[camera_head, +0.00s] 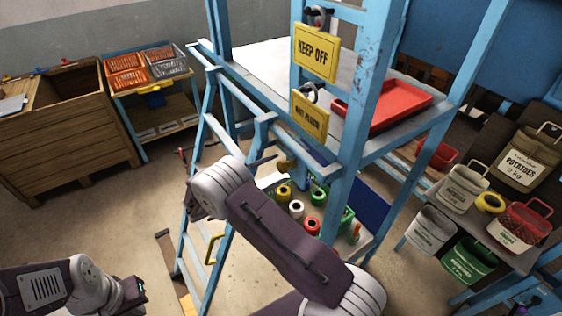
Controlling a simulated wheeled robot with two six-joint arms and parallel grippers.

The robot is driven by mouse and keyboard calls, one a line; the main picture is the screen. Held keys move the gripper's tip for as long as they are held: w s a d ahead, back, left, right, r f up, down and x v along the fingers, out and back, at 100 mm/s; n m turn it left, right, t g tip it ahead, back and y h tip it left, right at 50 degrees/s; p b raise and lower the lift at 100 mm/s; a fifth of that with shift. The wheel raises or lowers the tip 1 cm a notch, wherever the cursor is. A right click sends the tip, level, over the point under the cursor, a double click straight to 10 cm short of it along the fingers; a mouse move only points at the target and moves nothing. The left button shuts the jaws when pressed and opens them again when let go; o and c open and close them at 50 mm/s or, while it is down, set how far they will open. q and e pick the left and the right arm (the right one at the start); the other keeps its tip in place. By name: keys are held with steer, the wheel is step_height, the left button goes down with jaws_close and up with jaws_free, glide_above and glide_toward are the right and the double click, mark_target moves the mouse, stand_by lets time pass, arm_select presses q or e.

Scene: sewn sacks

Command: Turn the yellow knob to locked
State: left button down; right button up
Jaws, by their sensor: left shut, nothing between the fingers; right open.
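I cannot make out for sure which thing is the yellow knob. A small brass-yellow piece (287,167) shows at the blue frame, just right of my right arm's bent joint; its setting is too small to read. My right arm crosses the middle of the view in front of the frame, and its gripper is hidden behind its own links. My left gripper (140,289) is at the lower left, shut and empty, over the floor and well apart from the frame.
A blue ladder (197,225) stands left of the frame. Yellow signs (316,52) hang on the frame by a white platform with a red tray (390,106). A wooden crate (65,145) is at the left. Sacks (462,188) and buckets (431,227) crowd the right. Floor at the left is clear.

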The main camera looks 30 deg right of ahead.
steer(key=shift+d+p, duration=0.3)
steer(key=shift+d, duration=0.95)
arm_select(q)
steer(key=shift+s+r, duration=0.1)
steer(key=shift+r, duration=0.5)
arm_select(e)
steer(key=shift+a, duration=0.1)
steer(key=c, duration=0.4)
jaws_close()
